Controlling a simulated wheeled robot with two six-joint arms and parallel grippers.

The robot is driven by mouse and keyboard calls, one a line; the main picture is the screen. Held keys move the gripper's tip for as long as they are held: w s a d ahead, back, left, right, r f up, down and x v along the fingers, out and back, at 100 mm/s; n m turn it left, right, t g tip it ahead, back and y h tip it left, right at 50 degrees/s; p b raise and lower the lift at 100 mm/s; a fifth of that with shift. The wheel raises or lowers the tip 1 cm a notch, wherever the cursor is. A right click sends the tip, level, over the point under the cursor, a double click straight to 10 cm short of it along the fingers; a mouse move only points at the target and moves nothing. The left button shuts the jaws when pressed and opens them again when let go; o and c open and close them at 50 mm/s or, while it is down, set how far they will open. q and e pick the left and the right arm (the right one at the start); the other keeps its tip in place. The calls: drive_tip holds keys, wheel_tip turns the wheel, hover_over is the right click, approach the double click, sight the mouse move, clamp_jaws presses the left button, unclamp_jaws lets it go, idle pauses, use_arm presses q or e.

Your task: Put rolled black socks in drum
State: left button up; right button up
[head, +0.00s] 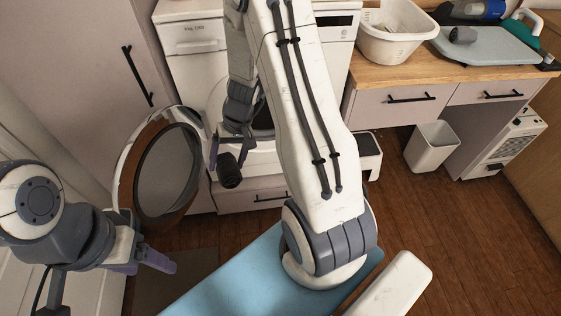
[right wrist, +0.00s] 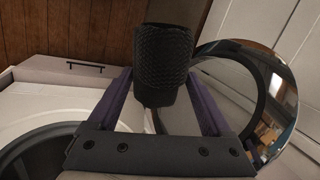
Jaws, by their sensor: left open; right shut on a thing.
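The rolled black socks (head: 229,172) hang between the purple fingers of my right gripper (head: 226,150), which is shut on them. The socks also show upright between the fingers in the right wrist view (right wrist: 164,62). The washing machine's round door (head: 166,170) stands open just left of the socks. The drum opening (head: 262,120) is mostly hidden behind my right arm in the head view. Part of its dark round rim (right wrist: 35,155) shows at lower left in the right wrist view. The socks are outside the drum. My left gripper (head: 146,264) is open and empty at lower left.
A blue padded surface (head: 220,285) lies below my right arm. A white laundry basket (head: 396,38) and a pale board (head: 490,47) with a dark grey roll (head: 463,35) are on the wooden counter.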

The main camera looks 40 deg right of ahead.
drive_tip(key=s+d+f+m+t+h+b, duration=0.1)
drive_tip(key=d+f+m+t+h+b, duration=0.55)
drive_tip(key=b, duration=1.35)
drive_tip(key=d+f+m+t+h+b, duration=0.1)
drive_tip(key=d+f+m+t+b, duration=0.55)
drive_tip(key=d+m+b, duration=1.15)
drive_tip(key=w+d+f+p, duration=0.2)
drive_tip(key=w+d+p, duration=0.2)
drive_tip(key=w, duration=0.7)
drive_tip(key=w+d+f+n+p, duration=0.1)
drive_tip(key=w+d+p, duration=0.3)
drive_tip(key=w+d, duration=0.3)
drive_tip(key=w+d+f+p, duration=0.2)
drive_tip(key=w+d+p, duration=0.3)
drive_tip(key=w, duration=1.1)
drive_tip(key=shift+w+d+f+n+t, duration=0.2)
drive_tip(key=shift+w+f+n+t, duration=0.1)
drive_tip(key=shift+f+n, duration=0.05)
